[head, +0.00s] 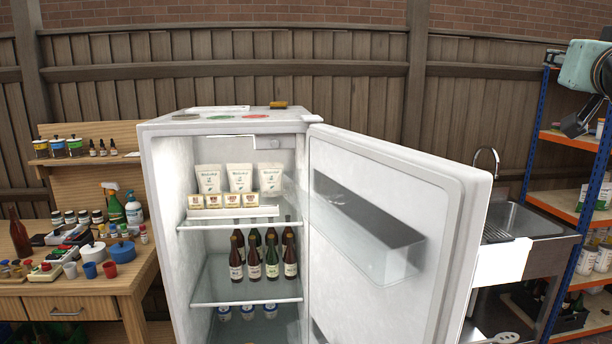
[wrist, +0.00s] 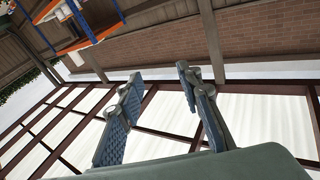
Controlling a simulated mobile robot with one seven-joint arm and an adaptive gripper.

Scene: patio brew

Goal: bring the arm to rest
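My gripper (head: 581,121) is raised at the far upper right of the head view, in front of the blue-and-orange shelf rack and right of the open fridge door. In the wrist view my gripper (wrist: 160,108) shows two blue-grey fingers spread apart with nothing between them. Its grey-green body fills the bottom edge there. Only part of my arm shows in the head view.
The white fridge (head: 162,200) stands open, its door (head: 400,290) swung right, with bottles, bags and jars inside. A sink (head: 520,222) and a shelf rack (head: 568,138) stand right. A crowded wooden bench (head: 75,288) stands left.

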